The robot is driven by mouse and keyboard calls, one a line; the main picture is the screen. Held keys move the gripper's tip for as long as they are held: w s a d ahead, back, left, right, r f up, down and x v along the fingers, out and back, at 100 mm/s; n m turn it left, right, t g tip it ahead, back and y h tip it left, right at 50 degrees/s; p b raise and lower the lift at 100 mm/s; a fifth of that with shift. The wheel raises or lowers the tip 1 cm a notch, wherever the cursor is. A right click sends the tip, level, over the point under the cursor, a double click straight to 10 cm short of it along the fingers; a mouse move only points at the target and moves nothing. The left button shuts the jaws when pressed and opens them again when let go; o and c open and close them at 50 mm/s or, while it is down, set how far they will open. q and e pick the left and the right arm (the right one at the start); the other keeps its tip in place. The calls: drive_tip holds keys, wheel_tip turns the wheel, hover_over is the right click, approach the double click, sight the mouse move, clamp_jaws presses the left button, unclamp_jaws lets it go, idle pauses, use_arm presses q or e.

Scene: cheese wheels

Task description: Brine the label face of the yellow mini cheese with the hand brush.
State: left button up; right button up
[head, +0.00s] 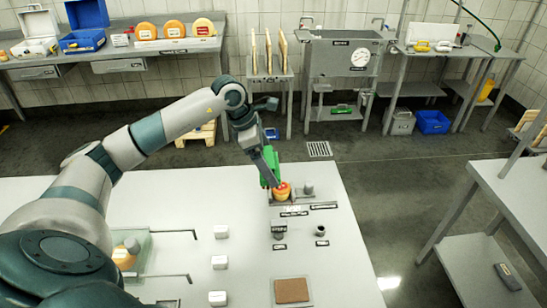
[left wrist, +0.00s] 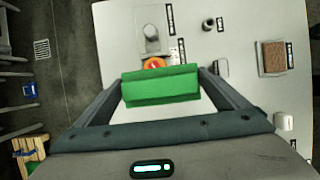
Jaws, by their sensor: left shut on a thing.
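My left gripper (head: 266,160) is shut on a green hand brush (head: 268,172) above the far right part of the white table. In the left wrist view the brush (left wrist: 160,86) lies across between the two fingers. A small yellow-orange cheese (head: 282,195) with a red patch stands right beside the brush, on a grey fixture (head: 308,200). In the left wrist view the cheese (left wrist: 154,63) shows just past the brush's edge, partly hidden by it. I cannot tell whether brush and cheese touch. My right gripper is not in view.
The white table (head: 180,200) holds several small white blocks (head: 220,232), a grey holder (head: 278,226), a small dark cup (head: 320,231) and a brown pad (head: 291,290). An orange cheese (head: 124,257) sits at the left, partly behind my arm.

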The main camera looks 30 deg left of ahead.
use_arm(q)
drive_tip(key=shift+d+r, duration=0.15)
drive_tip(key=shift+r, duration=0.7)
